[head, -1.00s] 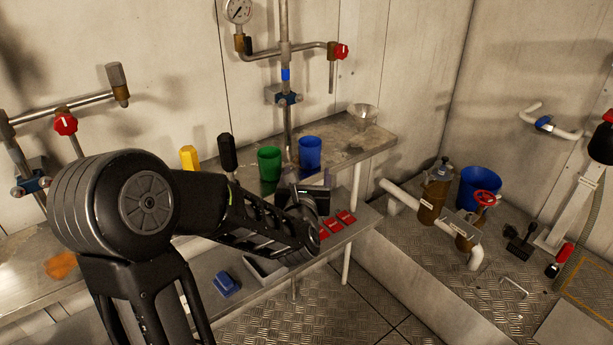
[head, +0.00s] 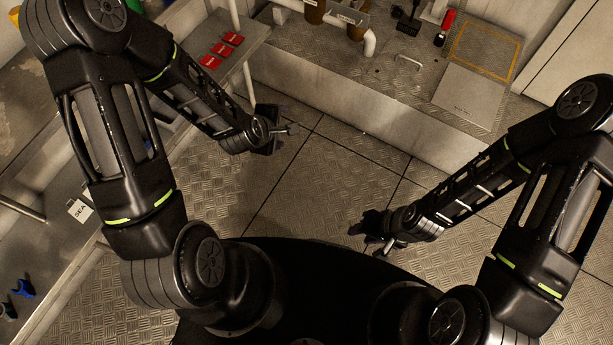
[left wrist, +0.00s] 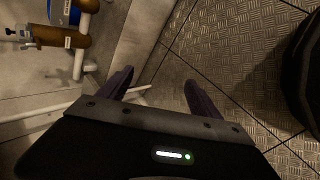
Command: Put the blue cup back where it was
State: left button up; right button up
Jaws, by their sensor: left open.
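The blue cup is not clearly in view now. My left gripper (head: 284,138) hangs above the metal floor, to the right of the bench. In the left wrist view its two fingers (left wrist: 158,80) are apart with nothing between them. My right gripper (head: 370,238) is above the floor in front of my base; its fingers are too small and dark to judge.
Several red tags (head: 220,50) lie on the bench at upper left. A small blue item (head: 22,288) lies at lower left. A raised step (head: 340,105) runs behind the grippers, with pipes on it. A blue bucket (left wrist: 64,12) shows by the pipes. The patterned floor (head: 330,190) is clear.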

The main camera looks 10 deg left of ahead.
pick_arm(q)
jog(key=s+d+f+m+g+h, duration=0.1)
jog(key=s+d+f+m+g, duration=0.1)
jog(key=s+d+f+m, duration=0.1)
jog(key=s+d+f+m+g+h, duration=0.1)
jog(key=s+d+f+m, duration=0.3)
jog(key=s+m, duration=0.4)
jog(key=s+d+f+m+g+h, duration=0.1)
jog(key=s+d+f+m+g, duration=0.3)
jog(key=s, duration=0.4)
jog(key=shift+s+d+m, duration=0.35)
jog(key=shift+d+m, duration=0.15)
jog(key=shift+m, duration=0.2)
